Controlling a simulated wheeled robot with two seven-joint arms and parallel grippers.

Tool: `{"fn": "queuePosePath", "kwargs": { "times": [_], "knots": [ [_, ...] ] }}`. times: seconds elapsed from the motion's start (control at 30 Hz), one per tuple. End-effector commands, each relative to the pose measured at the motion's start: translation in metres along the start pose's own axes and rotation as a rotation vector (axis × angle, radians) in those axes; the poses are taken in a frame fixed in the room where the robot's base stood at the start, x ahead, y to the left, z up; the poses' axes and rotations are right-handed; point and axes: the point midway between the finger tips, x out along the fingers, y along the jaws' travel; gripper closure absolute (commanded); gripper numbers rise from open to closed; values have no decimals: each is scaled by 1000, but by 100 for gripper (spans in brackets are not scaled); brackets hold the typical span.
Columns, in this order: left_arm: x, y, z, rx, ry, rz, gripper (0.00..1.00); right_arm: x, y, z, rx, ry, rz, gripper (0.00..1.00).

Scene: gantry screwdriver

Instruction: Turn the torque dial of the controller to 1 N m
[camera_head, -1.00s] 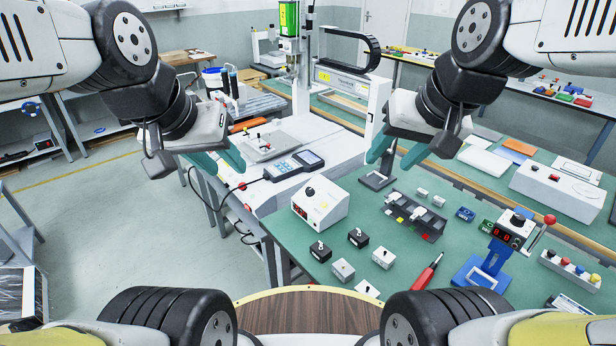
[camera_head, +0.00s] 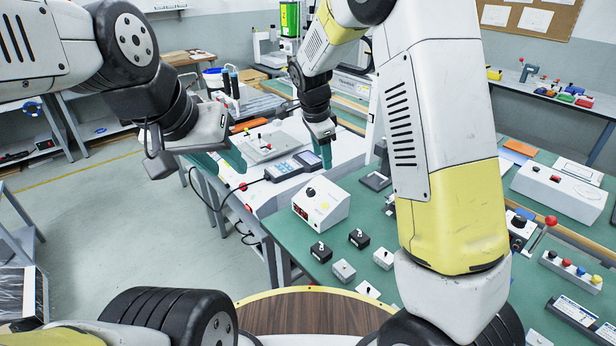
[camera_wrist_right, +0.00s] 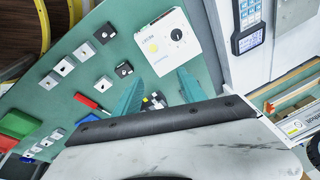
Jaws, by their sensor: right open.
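My left gripper (camera_head: 228,164) looks open and empty, left of the controller.
A handheld device with a screen (camera_head: 293,166) lies behind the controller. Several small switch boxes (camera_head: 343,270) stand in front of it. My right arm hides the table's middle. A long white box (camera_head: 558,192) and a red-knobbed lever (camera_head: 549,222) stand to the right.

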Motion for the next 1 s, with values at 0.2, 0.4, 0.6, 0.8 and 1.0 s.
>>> {"fn": "queuePosePath", "kwargs": {
  "times": [0.2,0.4,0.6,0.8,1.0],
  "knots": [
    [0,0,0,0,0,0,64,62,-37,38,174,138,22,52],
    [0,0,0,0,0,0,64,96,-54,60,283,224,-2,52],
    [0,0,0,0,0,0,64,110,-58,65,317,248,-13,52],
    [0,0,0,0,0,0,64,138,-57,58,318,247,-10,52],
    [0,0,0,0,0,0,64,167,-56,50,317,247,-11,52]
  ]
}}
